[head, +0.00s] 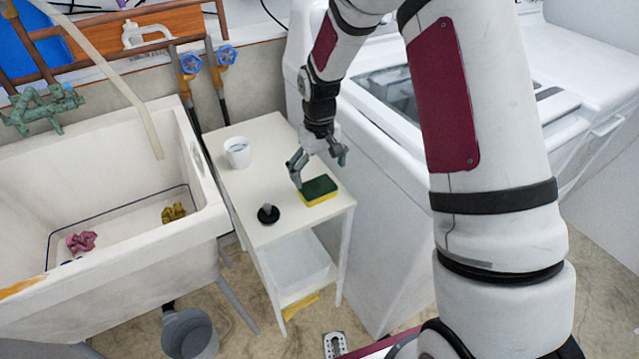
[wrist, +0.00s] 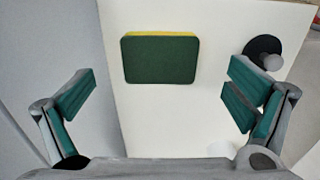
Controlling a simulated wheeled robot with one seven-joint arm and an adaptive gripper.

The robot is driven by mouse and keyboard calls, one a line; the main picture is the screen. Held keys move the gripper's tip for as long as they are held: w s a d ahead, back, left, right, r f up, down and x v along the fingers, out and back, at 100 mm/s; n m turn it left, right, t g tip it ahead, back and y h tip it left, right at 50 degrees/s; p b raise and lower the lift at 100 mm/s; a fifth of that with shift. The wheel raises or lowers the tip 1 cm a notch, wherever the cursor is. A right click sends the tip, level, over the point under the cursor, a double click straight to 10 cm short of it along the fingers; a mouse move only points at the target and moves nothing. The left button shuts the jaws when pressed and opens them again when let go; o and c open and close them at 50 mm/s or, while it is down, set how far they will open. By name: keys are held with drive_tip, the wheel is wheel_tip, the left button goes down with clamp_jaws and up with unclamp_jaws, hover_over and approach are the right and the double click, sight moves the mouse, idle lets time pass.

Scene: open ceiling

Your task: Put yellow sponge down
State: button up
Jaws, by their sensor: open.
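The yellow sponge (head: 318,191) lies flat on the top of a small white table (head: 262,146), near its right front corner. Its upper face is dark green and its lower layer is yellow. In the wrist view the sponge (wrist: 160,58) shows its green face, with a thin yellow edge along the top. My gripper (head: 319,165) is open above and just behind the sponge, with its fingers spread wide. In the wrist view my gripper (wrist: 160,98) has nothing between its fingers, and the sponge lies apart from them.
A black stopper-like object (head: 268,213) and a white cup (head: 238,153) stand on the same table. A white sink (head: 110,215) with crumpled cloths is at left. A white washing machine (head: 385,165) stands close at right. The table's middle is bare.

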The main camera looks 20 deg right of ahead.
sight(320, 189)
drive_tip(key=s+r+m+t, duration=0.1)
drive_tip(key=s+r, duration=0.6)
drive_tip(key=r, duration=0.4)
drive_tip(key=s+r+t, duration=0.1)
drive_tip(key=s+r, duration=0.7)
drive_tip(key=r, duration=0.3)
drive_tip(key=s+r+m, duration=0.1)
drive_tip(key=s+r, duration=0.2)
drive_tip(key=s, duration=1.6)
drive_tip(key=shift+t, duration=0.4)
